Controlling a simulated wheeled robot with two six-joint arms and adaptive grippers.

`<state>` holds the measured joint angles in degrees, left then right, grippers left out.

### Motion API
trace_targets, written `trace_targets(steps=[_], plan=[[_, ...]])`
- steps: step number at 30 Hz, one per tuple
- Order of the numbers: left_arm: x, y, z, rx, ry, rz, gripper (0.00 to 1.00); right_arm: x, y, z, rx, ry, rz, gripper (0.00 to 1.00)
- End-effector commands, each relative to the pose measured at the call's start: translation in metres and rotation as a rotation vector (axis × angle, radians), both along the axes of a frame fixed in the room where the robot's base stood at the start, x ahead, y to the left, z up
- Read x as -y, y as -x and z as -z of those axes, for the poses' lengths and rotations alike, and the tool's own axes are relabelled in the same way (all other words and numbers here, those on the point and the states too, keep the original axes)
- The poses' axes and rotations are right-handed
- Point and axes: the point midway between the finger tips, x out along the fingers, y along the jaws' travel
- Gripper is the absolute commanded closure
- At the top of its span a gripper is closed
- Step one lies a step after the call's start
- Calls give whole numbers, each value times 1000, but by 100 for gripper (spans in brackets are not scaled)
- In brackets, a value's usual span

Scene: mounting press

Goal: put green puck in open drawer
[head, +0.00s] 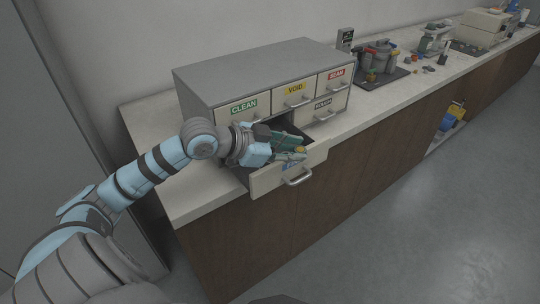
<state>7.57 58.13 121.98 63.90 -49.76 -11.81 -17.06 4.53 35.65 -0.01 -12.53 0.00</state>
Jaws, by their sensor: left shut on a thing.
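The open drawer (268,182) is pulled out at the lower left of the grey cabinet. Its front has a metal handle and a blue label that is partly covered. My left gripper (298,149) reaches in from the left and is over the open drawer, near its front panel. Only a yellow-green bit of the green puck (300,150) shows at the fingertips, and the fingers hide the rest. How high it is above the drawer floor is hard to tell. My right gripper is out of view.
A dark tray (395,75) with equipment stands to the right. The counter's front edge runs below the open drawer.

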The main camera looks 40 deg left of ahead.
Motion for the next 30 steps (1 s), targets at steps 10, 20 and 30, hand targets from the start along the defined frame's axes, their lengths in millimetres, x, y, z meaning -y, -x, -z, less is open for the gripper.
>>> trace_targets(steps=[10, 20, 30], plan=[[-80, -24, 1, 2, -1, -5, 95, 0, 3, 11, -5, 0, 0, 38], [-84, -25, 48, 0, 3, 0, 95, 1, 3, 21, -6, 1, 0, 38], [-88, -26, 70, 2, 1, 2, 95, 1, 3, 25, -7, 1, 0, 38]])
